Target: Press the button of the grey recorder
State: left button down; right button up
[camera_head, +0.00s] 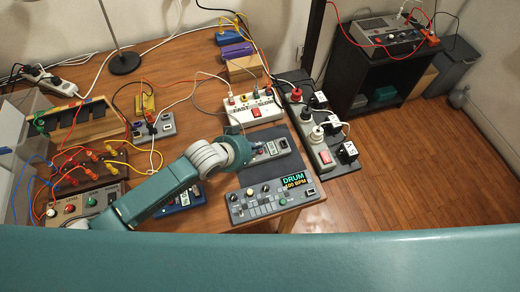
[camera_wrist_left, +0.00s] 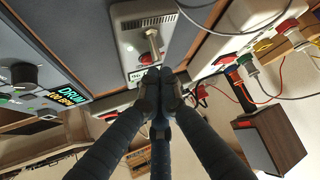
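A small grey device (camera_head: 270,150), which may be the grey recorder, lies on a dark mat (camera_head: 288,170) near the table's right edge. In the left wrist view the grey device (camera_wrist_left: 128,32) shows a speaker grille, a metal lever or knob and a small lit display. My left gripper (camera_head: 258,148) is over its left part and hides some of it. In the left wrist view the gripper's fingertips (camera_wrist_left: 160,75) meet, with nothing seen between them, close to the device's display end; contact cannot be told. Another grey device (camera_head: 372,30) with a red button stands on the black shelf. My right gripper is out of view.
A drum machine (camera_head: 270,200) lies in front of the mat. A white power strip (camera_head: 252,110) with a red switch is behind it; a grey strip (camera_head: 318,140) with plugs lies to the right. Cables cross the table (camera_head: 190,75). The wooden floor (camera_head: 430,150) at right is clear.

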pick_arm(q)
jog(key=shift+f, duration=0.15)
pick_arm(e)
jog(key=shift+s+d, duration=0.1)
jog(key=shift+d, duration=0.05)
pick_arm(q)
jog(key=shift+f, duration=0.3)
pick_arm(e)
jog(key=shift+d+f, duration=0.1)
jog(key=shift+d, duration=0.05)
pick_arm(q)
jog(key=shift+r, duration=0.1)
jog(key=shift+r+p, duration=0.35)
jog(key=shift+p, duration=0.15)
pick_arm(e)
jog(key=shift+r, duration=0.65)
pick_arm(q)
jog(key=shift+r, duration=0.1)
